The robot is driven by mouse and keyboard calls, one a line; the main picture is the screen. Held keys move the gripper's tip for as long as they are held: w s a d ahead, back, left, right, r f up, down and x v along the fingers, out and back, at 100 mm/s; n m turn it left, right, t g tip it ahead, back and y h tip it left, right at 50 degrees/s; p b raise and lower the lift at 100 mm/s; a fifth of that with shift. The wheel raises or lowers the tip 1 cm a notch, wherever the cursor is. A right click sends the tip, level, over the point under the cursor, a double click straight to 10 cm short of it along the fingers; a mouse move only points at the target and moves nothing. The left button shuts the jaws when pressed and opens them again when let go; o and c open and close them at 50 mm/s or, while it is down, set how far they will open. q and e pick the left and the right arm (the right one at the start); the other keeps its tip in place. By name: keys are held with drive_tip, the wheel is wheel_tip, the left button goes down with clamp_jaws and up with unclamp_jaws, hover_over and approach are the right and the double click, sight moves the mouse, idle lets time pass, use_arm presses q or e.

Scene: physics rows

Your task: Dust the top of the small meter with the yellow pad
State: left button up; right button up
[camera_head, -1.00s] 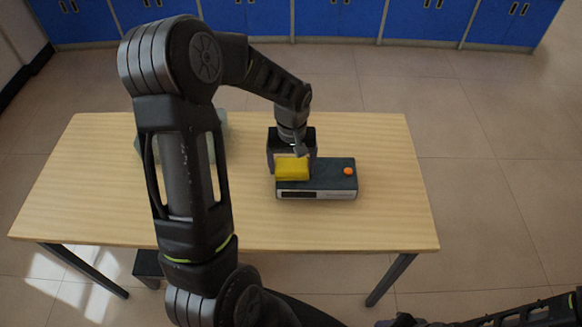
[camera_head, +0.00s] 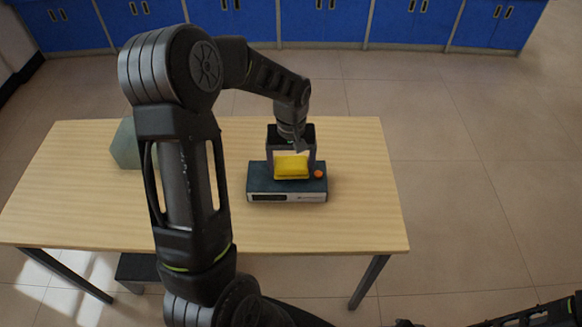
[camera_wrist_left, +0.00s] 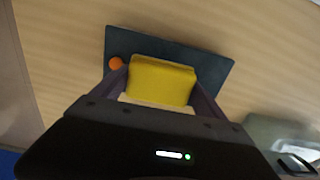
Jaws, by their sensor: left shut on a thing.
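The small meter (camera_head: 258,184) is a dark box with a pale front panel and an orange knob (camera_head: 318,174) on its top right. It rests on the wooden table. The yellow pad (camera_head: 291,167) is held between the fingers of my left gripper (camera_head: 291,160), over the middle of the meter's top. The pad looks low on the top; I cannot tell if it touches. In the left wrist view the pad (camera_wrist_left: 160,82) covers much of the dark top (camera_wrist_left: 210,68), with the orange knob (camera_wrist_left: 116,63) beside it. My right gripper is not clearly visible.
A grey-green object (camera_head: 126,146) stands at the back left of the table (camera_head: 350,215), partly behind my left arm; it also shows in the left wrist view (camera_wrist_left: 285,135). The table's right part is clear. Blue cabinets (camera_head: 330,22) line the back.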

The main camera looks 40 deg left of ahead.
use_arm(q)
drive_tip(key=shift+s+a+r+p, duration=0.1)
drive_tip(key=shift+r+p, duration=0.15)
drive_tip(key=shift+r, duration=0.25)
drive_tip(key=shift+s+a+r+p, duration=0.1)
drive_tip(key=shift+r+p, duration=0.15)
drive_tip(key=shift+r, duration=0.25)
drive_tip(key=shift+w+d+r+p, duration=0.1)
drive_tip(key=shift+r+p, duration=0.45)
drive_tip(key=shift+r, duration=0.2)
drive_tip(key=shift+r+p, duration=0.8)
drive_tip(key=shift+r, duration=0.5)
